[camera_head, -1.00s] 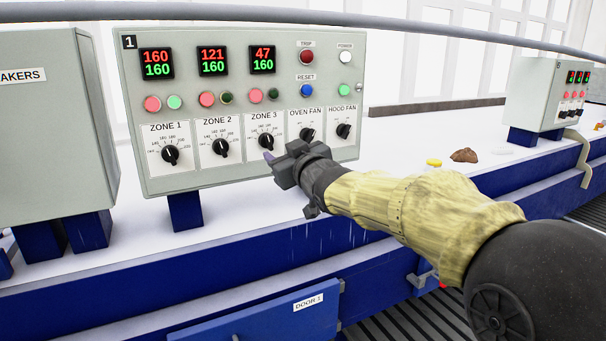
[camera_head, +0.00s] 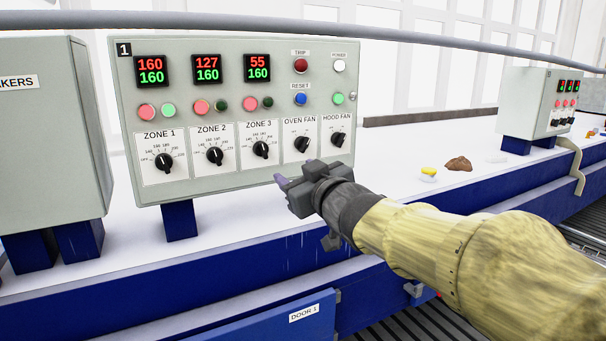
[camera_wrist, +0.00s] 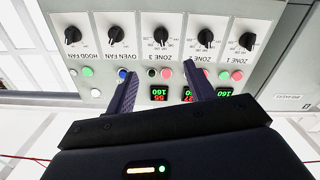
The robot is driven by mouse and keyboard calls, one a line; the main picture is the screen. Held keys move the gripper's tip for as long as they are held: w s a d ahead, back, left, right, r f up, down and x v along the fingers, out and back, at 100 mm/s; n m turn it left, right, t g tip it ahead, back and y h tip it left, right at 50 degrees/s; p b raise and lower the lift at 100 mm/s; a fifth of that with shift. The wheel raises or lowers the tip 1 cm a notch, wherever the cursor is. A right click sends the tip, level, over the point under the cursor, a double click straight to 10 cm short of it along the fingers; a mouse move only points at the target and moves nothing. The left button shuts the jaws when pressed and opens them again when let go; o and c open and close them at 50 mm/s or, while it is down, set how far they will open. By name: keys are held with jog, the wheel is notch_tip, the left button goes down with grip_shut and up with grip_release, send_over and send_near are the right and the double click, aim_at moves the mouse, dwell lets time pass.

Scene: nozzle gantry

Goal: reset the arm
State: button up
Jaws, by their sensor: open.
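My gripper (camera_head: 284,182) is open and empty in front of the lower edge of the grey control panel (camera_head: 230,52). My arm reaches in from the right in a yellowish sleeve. In the wrist view the panel appears upside down, and my two fingers (camera_wrist: 160,92) stand apart in front of it. The panel displays read 160, 127 and 55 in red over 160 in green. The black knobs for Zone 1 (camera_head: 164,162), Zone 2 (camera_head: 215,156), Zone 3 (camera_head: 261,149), Oven Fan (camera_head: 302,144) and Hood Fan (camera_head: 338,139) are all visible.
A grey breakers box (camera_head: 45,150) stands at the left. A second panel (camera_head: 520,110) stands at the far right. A yellow piece (camera_head: 428,173) and a brown lump (camera_head: 458,163) lie on the white surface. A blue door labelled Door 1 (camera_head: 270,325) is below.

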jog(key=s+d+f+m+g+h, duration=0.2)
jog(key=d+f+m+h, duration=0.15)
jog(key=d+f, duration=0.55)
jog(key=s+d+f+m+g+h, duration=0.1)
jog(key=d+f+m+g+h, duration=0.2)
jog(key=f, duration=0.9)
jog(key=s+d+f+m+g+h, duration=0.1)
jog(key=s+d+f+g, duration=0.2)
jog(key=s+f, duration=0.5)
jog(key=s+d+f+m+g+h, duration=0.1)
jog(key=s+d+f+g, duration=0.3)
jog(key=s+f, duration=0.4)
jog(key=shift+s+d+m+g+h, duration=0.3)
jog(key=shift+s+d+m+h, duration=0.05)
jog(key=shift+s+d, duration=0.45)
